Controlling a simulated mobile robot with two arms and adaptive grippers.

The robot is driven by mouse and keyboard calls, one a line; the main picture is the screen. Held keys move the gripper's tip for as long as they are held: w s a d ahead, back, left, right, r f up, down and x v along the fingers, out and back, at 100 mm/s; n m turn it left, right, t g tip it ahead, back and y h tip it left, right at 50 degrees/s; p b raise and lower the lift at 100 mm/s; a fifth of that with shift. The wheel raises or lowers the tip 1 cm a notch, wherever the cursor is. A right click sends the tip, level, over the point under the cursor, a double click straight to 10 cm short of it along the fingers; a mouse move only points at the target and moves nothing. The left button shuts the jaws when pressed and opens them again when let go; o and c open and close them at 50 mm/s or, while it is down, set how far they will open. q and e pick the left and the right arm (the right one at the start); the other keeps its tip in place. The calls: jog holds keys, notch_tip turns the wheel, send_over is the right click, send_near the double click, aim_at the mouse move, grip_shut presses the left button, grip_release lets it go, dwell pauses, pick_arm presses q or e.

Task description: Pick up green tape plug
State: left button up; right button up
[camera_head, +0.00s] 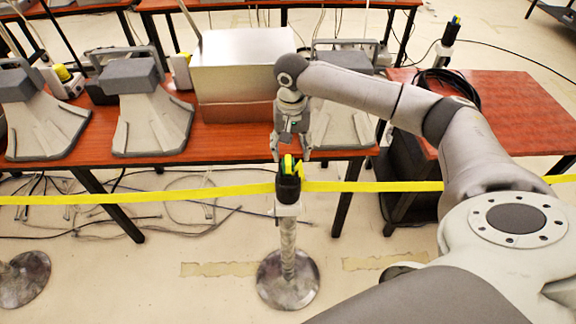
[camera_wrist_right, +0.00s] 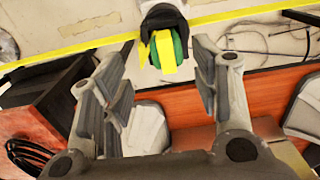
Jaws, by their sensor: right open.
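The green tape plug (camera_head: 288,163) sits in the black top of a metal stanchion (camera_head: 288,262), with yellow tape (camera_head: 380,186) stretched out to both sides. In the right wrist view the green and yellow plug (camera_wrist_right: 180,45) shows between the fingertips, at the black holder (camera_wrist_right: 163,20). My right gripper (camera_head: 290,155) is above the plug, pointing down, its fingers spread to either side. In the wrist view the right gripper (camera_wrist_right: 165,75) is open and empty; I cannot tell whether a finger touches the plug. My left gripper is not in view.
A red-brown table (camera_head: 225,150) behind the stanchion holds a large metal box (camera_head: 235,80) and several grey phone devices (camera_head: 150,125). Another red-brown table (camera_head: 510,100) stands at the right. Cables (camera_head: 200,175) lie on the floor. Another stanchion base (camera_head: 24,278) is at the lower left.

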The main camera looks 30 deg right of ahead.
aim_at(288, 160)
jog(key=f, duration=0.1)
jog(key=f+p, duration=0.1)
jog(key=f, duration=0.1)
jog(key=f+p, duration=0.1)
jog(key=shift+w+a+f, duration=0.15)
jog(key=shift+a+f, duration=0.15)
jog(key=shift+f, duration=0.55)
jog(key=c, duration=1.1)
jog(key=shift+r, duration=0.1)
